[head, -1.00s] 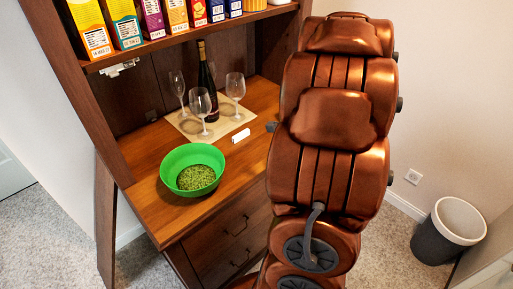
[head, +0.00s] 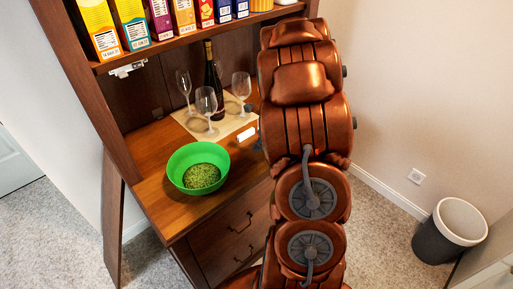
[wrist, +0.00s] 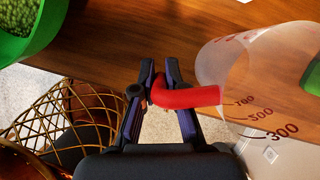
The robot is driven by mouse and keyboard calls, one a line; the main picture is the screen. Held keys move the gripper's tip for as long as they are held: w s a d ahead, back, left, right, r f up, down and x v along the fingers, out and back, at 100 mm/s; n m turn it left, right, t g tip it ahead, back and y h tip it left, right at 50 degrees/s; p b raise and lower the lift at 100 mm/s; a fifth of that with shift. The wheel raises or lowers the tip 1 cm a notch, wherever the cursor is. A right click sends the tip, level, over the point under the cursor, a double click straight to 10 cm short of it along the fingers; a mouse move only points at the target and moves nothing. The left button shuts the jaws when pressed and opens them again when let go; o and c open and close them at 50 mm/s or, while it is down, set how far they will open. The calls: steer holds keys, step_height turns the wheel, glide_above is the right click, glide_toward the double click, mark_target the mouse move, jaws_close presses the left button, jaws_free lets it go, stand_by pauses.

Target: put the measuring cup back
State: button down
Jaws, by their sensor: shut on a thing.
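In the wrist view my gripper (wrist: 159,78) is shut on the red handle of the measuring cup (wrist: 250,85). The cup is clear, with red markings reading 100, 200 and 300, and lies to the right of my fingers. It appears tilted in this view, with the wooden counter behind it. In the head view my arm hides the gripper and the cup. A green bowl (head: 179,174) with small green bits inside stands on the hutch counter (head: 158,196); its edge also shows at the top left of the wrist view (wrist: 52,22).
A bottle (head: 213,85) and several wine glasses (head: 206,101) stand on a mat behind the bowl. A small white object (head: 247,134) lies near them. Boxes (head: 131,22) line the shelf above. A golden wire basket (wrist: 52,112) is below the counter edge. A waste bin (head: 438,243) stands at right.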

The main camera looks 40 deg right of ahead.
steer(key=shift+w, duration=0.7)
steer(key=shift+w+f, duration=0.1)
steer(key=shift+f, duration=0.25)
steer(key=shift+f+p, duration=0.35)
steer(key=shift+f, duration=1.1)
steer(key=c, duration=1.2)
jaws_free()
steer(key=shift+f, duration=0.1)
steer(key=shift+d, duration=0.1)
